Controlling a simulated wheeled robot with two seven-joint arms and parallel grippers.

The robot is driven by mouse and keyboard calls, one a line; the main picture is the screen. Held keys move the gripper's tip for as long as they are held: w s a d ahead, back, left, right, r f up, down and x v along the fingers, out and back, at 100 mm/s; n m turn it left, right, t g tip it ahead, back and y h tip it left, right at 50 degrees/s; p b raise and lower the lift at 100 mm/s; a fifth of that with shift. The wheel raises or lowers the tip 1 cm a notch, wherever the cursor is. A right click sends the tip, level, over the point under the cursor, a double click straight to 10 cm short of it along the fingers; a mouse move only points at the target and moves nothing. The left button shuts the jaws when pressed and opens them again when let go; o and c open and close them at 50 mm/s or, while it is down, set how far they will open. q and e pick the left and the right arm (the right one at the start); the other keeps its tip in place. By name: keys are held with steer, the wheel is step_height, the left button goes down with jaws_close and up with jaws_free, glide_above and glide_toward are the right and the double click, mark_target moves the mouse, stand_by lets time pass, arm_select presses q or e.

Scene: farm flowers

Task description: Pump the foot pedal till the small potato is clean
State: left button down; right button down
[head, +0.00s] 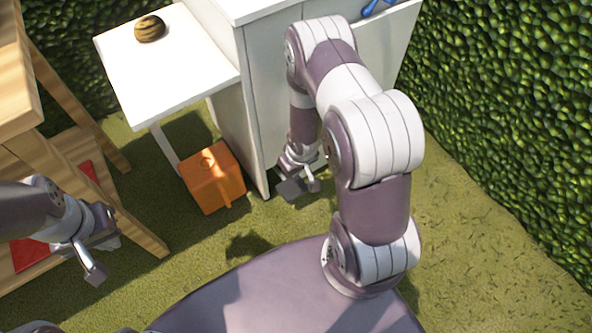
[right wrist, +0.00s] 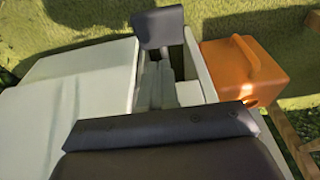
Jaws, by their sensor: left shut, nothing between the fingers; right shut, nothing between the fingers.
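A small brown, dark-striped round thing (head: 149,28) rests on a white side table (head: 165,85) at the upper left of the head view; I cannot tell for sure that it is the potato. A red panel (head: 30,252) lies low in the wooden frame at the left; I cannot tell if it is the foot pedal. My left gripper (head: 97,262) is shut and empty in front of that frame, apart from the panel in the picture. My right gripper (head: 304,186) is shut and empty, low beside the white cabinet. Its dark parts show in the right wrist view (right wrist: 158,28).
An orange box with a handle (head: 213,178) stands on the grass below the side table, left of my right gripper. It also shows in the right wrist view (right wrist: 240,72). The white cabinet (head: 258,90) stands behind my right arm. A hedge (head: 520,120) closes off the right side; grass before it is clear.

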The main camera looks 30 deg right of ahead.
steer(key=b, duration=0.5)
glide_above(300, 196)
steer(key=w, duration=0.3)
step_height(300, 196, down, 8)
steer(key=shift+w+a+r, duration=0.1)
steer(key=shift+a+r, duration=0.05)
steer(key=shift+r, duration=0.1)
steer(key=shift+f, duration=0.6)
steer(key=shift+s, duration=0.2)
steer(key=f+b, duration=0.1)
steer(key=f, duration=0.1)
steer(key=s+f, duration=0.1)
steer(key=f, duration=0.1)
steer(key=s+f+b, duration=0.1)
steer(key=f, duration=0.2)
steer(key=shift+s+b, duration=0.1)
steer(key=shift+b, duration=0.2)
steer(key=shift+s, duration=0.1)
